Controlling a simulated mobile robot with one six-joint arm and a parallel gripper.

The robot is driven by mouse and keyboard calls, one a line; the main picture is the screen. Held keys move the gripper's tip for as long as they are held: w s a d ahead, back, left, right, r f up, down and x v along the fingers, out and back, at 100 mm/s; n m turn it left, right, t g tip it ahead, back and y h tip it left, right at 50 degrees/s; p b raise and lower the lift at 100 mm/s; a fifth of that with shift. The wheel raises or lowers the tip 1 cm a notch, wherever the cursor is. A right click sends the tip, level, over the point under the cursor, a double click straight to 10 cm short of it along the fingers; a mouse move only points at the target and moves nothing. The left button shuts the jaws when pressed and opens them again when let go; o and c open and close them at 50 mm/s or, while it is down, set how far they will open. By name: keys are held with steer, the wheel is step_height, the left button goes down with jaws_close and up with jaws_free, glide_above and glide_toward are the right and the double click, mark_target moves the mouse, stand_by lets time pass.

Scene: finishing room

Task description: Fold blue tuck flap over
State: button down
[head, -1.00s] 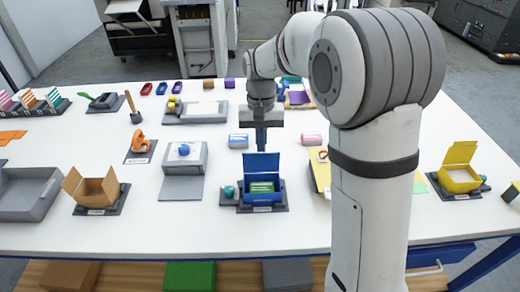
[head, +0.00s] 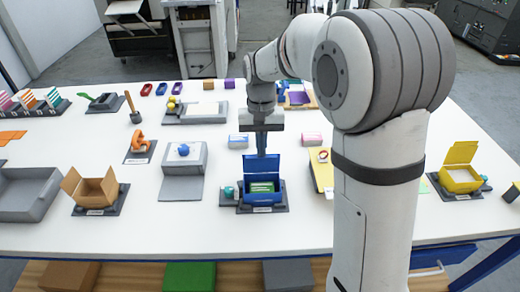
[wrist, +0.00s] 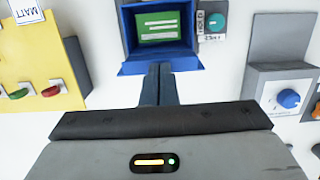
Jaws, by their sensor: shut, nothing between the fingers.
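The blue box (head: 262,197) stands open on a dark base near the front of the table, with a green card (head: 262,187) inside. Its blue flap (head: 262,166) stands raised along the back side. The box also shows at the top of the wrist view (wrist: 128,32), with the flap (wrist: 133,68) nearest me. My gripper (head: 261,155) is shut and empty, pointing down at the flap's upper edge from behind. In the wrist view my fingertips (wrist: 158,68) overlap the flap; I cannot tell whether they touch it.
A teal knob (wrist: 215,22) sits beside the box. A grey unit with a blue knob (head: 183,150) stands to the left, and an open brown box (head: 92,189) further left. A yellow board (wrist: 40,70) lies on the other side. White table shows between them.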

steer(key=shift+r, duration=0.15)
steer(key=shift+w+r+p, duration=0.25)
steer(key=shift+r+p, duration=0.7)
step_height(320, 180, up, 8)
steer(key=p, duration=0.6)
steer(key=shift+f, duration=0.1)
steer(key=s+d+t+b, duration=0.1)
steer(key=s+d+t, duration=0.1)
steer(key=s+d, duration=0.4)
steer(key=s+d+t+b, duration=0.1)
steer(key=s+d+t, duration=0.2)
steer(key=s, duration=1.2)
steer(key=d, duration=0.3)
steer(key=shift+d+r, duration=0.15)
steer(key=shift+r, duration=0.1)
